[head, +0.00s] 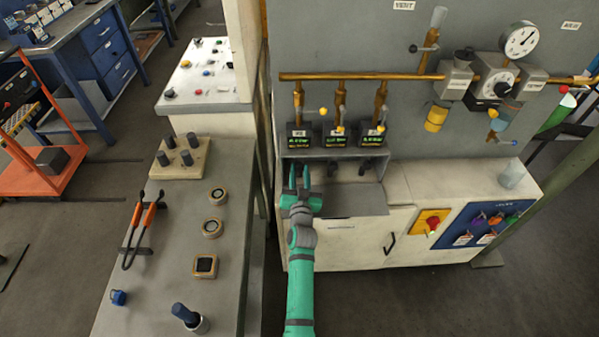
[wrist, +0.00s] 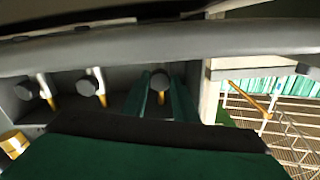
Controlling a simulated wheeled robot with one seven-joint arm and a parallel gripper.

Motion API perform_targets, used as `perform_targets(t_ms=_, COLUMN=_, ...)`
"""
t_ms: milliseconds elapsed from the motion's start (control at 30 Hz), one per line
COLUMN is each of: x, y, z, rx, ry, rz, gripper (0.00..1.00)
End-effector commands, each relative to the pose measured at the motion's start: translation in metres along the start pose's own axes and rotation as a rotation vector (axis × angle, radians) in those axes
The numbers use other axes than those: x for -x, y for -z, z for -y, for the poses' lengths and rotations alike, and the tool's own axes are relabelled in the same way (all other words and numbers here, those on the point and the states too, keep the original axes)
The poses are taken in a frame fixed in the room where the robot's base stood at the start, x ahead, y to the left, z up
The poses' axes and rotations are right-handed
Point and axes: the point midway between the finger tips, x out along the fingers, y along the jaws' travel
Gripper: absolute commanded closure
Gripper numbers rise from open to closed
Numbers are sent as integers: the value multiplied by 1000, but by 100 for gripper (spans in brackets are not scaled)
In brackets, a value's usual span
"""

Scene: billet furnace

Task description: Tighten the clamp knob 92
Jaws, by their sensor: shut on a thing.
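Dark clamp knobs sit in a row in a recess under the small displays on the grey panel. My gripper (head: 299,176) reaches into the left end of this recess in the head view. In the wrist view, my green fingers (wrist: 160,98) stand on both sides of a round grey knob (wrist: 160,80), and I take them as shut on it. The fingers hide most of this knob in the head view. Two other knobs, the middle one (wrist: 92,84) and the far one (wrist: 28,90), are free. The number labels are too small to read, so I cannot tell which is 92.
Displays (head: 335,141) and brass pipes with valves hang just above the recess. A grey ledge (head: 355,203) lies below it. A bench (head: 172,225) with a knob plate and orange-handled tongs (head: 144,222) stands to the left. A white cabinet is on the right.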

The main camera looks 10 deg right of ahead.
Motion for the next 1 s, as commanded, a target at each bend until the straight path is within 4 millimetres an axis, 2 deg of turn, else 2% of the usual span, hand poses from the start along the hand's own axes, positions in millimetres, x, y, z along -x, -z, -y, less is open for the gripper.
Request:
perform_targets(t_ms=500, x=0, y=0, z=0, rx=-431, ry=0, rz=-1, gripper=96)
perform_targets(t_ms=700, x=0, y=0, z=0, rx=-542, ry=0, rz=-1, gripper=96)
perform_targets(t_ms=1000, x=0, y=1, z=-1, rx=-619, ry=-1, rz=-2, gripper=96)
